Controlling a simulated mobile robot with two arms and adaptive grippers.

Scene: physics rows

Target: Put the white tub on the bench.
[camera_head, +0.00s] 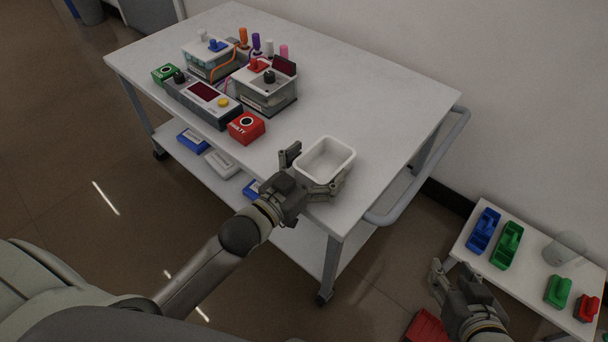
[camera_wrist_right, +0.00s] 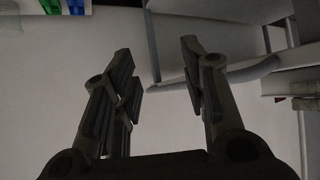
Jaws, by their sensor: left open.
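The white tub (camera_head: 326,158) is an open, empty, rounded box. It stands upright near the front right edge of the white cart top (camera_head: 375,75). My left gripper (camera_head: 313,170) is at the tub's near side, with its open fingers on either side of the near corner; whether they touch it I cannot tell. A low white table (camera_head: 520,275), possibly the bench, stands at the lower right. My right gripper (camera_head: 456,274) is open and empty beside that table's left edge; its two spread fingers also show in the right wrist view (camera_wrist_right: 160,75).
The low table holds blue (camera_head: 484,231) and green (camera_head: 507,245) trays, a clear round container (camera_head: 565,248), and small green and red pieces. Its front middle is bare. Several devices crowd the cart's left half. A cart handle (camera_head: 420,180) sticks out between cart and table.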

